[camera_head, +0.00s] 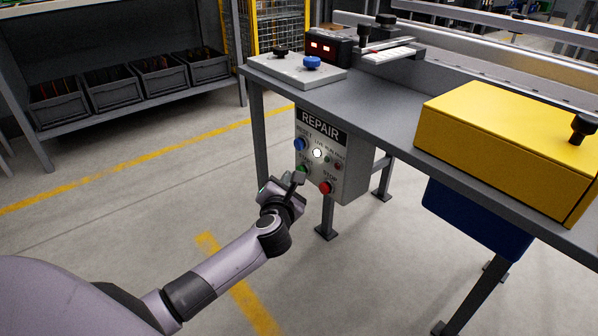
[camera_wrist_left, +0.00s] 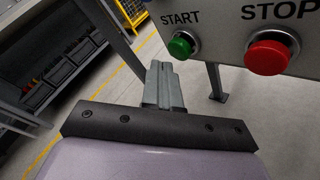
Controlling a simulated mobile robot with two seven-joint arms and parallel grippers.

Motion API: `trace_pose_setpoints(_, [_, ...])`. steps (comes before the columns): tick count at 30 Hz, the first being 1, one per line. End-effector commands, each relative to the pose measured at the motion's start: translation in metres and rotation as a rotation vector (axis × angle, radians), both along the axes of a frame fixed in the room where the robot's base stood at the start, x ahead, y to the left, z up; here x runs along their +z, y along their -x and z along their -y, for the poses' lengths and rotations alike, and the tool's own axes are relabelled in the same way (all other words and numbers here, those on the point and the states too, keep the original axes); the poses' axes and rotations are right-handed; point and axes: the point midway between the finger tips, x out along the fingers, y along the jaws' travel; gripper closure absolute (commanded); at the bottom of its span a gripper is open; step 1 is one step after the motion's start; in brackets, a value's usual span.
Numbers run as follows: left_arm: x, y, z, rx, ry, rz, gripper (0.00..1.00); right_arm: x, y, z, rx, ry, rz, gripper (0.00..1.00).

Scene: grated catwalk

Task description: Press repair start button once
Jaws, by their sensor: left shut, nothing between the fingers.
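The repair control box (camera_head: 335,160) hangs under the front of the grey workbench and is labelled REPAIR. Its green start button (camera_wrist_left: 183,45) shows under the word START in the left wrist view. The red stop button (camera_wrist_left: 268,55) is to its right and also shows in the head view (camera_head: 325,187). My left gripper (camera_head: 298,178) is shut and empty, in front of the box's lower left part. In the wrist view its fingertips (camera_wrist_left: 160,70) are just left of and below the green button. I cannot tell whether they touch it. My right gripper is not in view.
A blue button (camera_head: 300,144) and a lit white one (camera_head: 317,153) sit higher on the box. A yellow case (camera_head: 500,140) stands on the bench (camera_head: 375,105), with a blue bin (camera_head: 475,217) below. Shelving with dark bins (camera_head: 130,80) is at the left. The floor between is clear.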

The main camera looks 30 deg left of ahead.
Motion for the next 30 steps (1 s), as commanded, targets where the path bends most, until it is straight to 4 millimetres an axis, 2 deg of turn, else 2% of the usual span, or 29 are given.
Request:
trace_pose_setpoints(7, [0.001, -0.007, 0.003, 0.000, 0.001, 0.000, 1.00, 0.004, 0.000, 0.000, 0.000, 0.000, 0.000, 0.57])
trace_pose_setpoints(30, [0.000, -0.012, 0.005, 0.000, 0.001, 0.000, 1.00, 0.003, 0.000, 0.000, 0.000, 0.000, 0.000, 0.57])
